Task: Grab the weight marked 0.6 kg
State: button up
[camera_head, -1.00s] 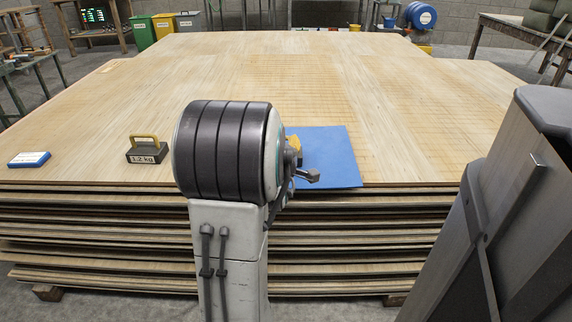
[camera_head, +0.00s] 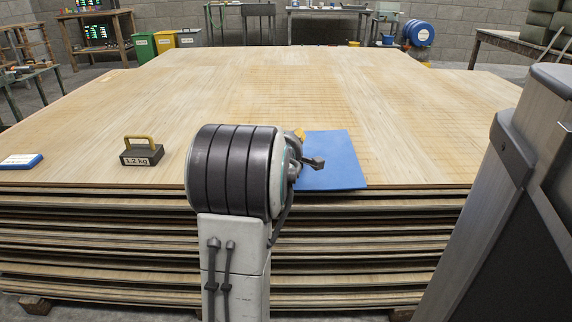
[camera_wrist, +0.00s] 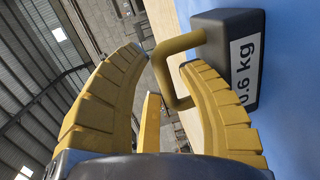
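The weight marked 0.6 kg (camera_wrist: 240,55) is a dark block with a white label and a yellow loop handle (camera_wrist: 161,66). In the wrist view it is at the upper right, on a blue surface. My gripper (camera_wrist: 162,62) has its two ribbed yellow fingers apart. The handle's loop reaches into the space at the fingertips, close to the right finger, which covers part of it. Contact cannot be told. In the head view my arm hides this weight and most of my gripper; a small yellow piece shows above the blue mat (camera_head: 335,160).
A weight marked 1.2 kg (camera_head: 141,158) with a yellow handle stands to the left on the veneer stack (camera_head: 400,120). A blue-and-white box (camera_head: 20,161) lies at the far left edge. The stack's top is clear behind and right of the mat.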

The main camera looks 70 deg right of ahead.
jog(key=shift+d, duration=0.3)
grip_shut()
jog(key=shift+w+r, duration=0.1)
dwell(0.5)
